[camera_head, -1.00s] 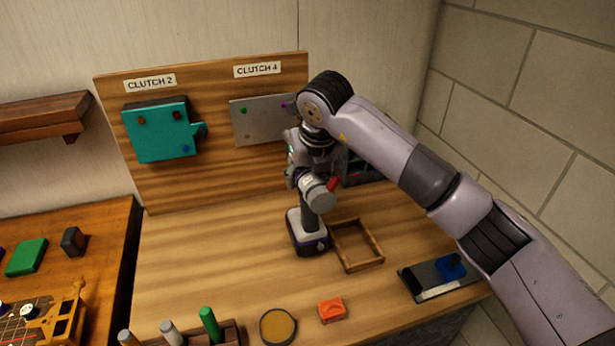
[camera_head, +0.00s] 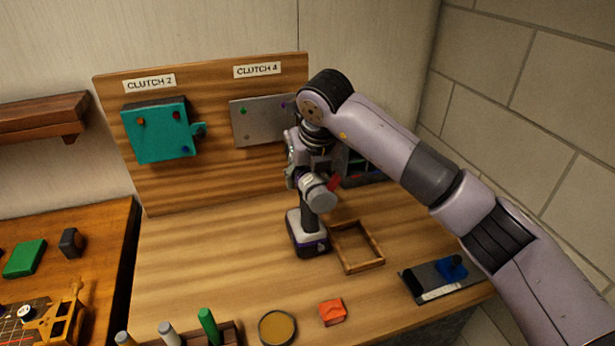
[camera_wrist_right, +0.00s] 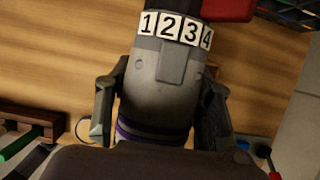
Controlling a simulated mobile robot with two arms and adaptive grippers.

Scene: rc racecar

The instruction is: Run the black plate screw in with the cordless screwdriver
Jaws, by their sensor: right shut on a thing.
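My right gripper (camera_wrist_right: 160,115) is shut on the cordless screwdriver (camera_head: 307,225). In the head view the screwdriver is upright, its dark and white battery base low over or on the bench; I cannot tell which. In the right wrist view its grey body (camera_wrist_right: 165,75) sits between the fingers, with a ring numbered 1 to 4 beyond. Under the CLUTCH 4 label a grey plate (camera_head: 258,128) on the wooden board carries small coloured screws, with a green one (camera_head: 243,111) at upper left. A black screw cannot be made out. My left gripper is not in view.
A teal box (camera_head: 160,135) hangs under the CLUTCH 2 label. An empty wooden frame (camera_head: 378,263) lies right of the screwdriver. An orange block (camera_head: 333,312), a round tin (camera_head: 277,328) and a rack of coloured handles (camera_head: 208,322) stand in front. The bench's left middle is clear.

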